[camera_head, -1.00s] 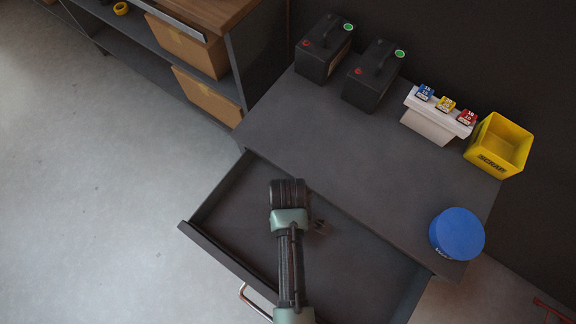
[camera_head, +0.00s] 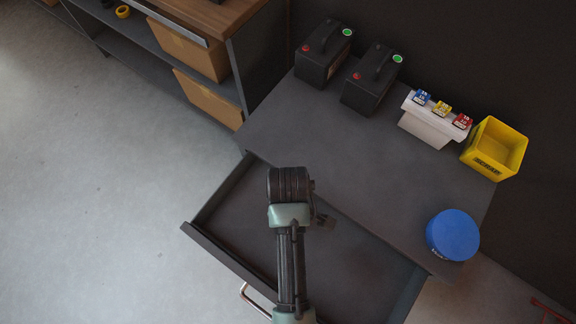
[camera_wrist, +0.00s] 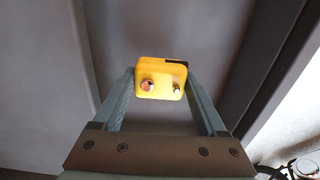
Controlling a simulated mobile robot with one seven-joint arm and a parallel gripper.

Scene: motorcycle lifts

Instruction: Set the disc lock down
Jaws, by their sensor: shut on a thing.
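The disc lock (camera_wrist: 161,72) is a small yellow block with a dark slot at its upper right edge and two round metal features on its face. My gripper (camera_wrist: 160,92) is shut on it, one finger at each side, in the wrist view. Behind the lock is a plain grey surface; I cannot tell how far below it lies. The lock is hidden there.
The dark cabinet top (camera_head: 300,125) is bare in the middle. Two black batteries (camera_head: 370,92), a white holder with coloured boxes (camera_head: 428,128) and a yellow bin (camera_head: 496,150) stand along its back. A blue round container (camera_head: 453,236) stands at its right. The drawer looks empty where visible.

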